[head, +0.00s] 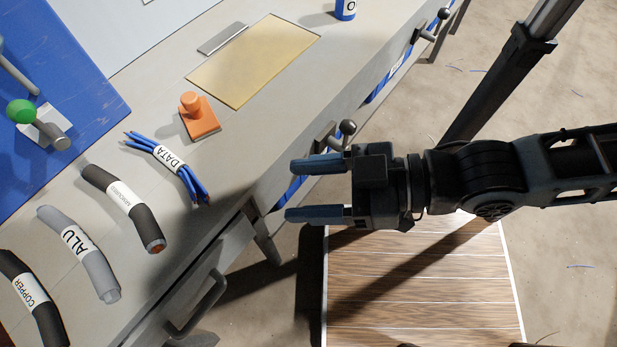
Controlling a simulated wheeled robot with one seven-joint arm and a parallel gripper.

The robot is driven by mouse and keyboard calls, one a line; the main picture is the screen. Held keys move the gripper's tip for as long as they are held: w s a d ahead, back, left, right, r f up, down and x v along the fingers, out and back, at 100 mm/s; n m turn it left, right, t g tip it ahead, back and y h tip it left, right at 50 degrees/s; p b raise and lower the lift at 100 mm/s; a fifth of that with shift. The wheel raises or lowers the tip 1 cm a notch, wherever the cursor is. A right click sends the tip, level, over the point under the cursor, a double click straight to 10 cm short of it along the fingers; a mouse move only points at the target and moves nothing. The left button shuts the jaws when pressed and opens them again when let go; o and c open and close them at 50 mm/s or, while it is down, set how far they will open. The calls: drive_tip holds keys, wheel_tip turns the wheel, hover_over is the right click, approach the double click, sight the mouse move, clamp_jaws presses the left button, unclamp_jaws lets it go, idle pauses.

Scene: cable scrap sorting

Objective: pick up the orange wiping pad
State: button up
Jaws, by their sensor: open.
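The orange wiping pad (201,119) is a flat orange block with a round knob handle on top. It sits upright on the grey bench top (242,148), between the yellow sheet and the blue cable bundle. My gripper (290,190) is open and empty. It points left, to the right of and below the pad in the picture, beyond the bench's front edge. A clear gap separates the fingers from the pad. Nothing hides the pad.
A blue DATA cable bundle (170,163), a dark cable (122,203), a grey ALU cable (82,251) and a COPPER cable (31,292) lie left of the pad. A yellow sheet (250,62) lies behind it. Drawer knobs (347,127) and a handle (203,300) stick out along the bench front.

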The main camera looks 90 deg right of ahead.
drive_tip(key=shift+s+d+r, duration=0.15)
drive_tip(key=shift+s+d, duration=0.05)
drive_tip(key=shift+s, duration=0.2)
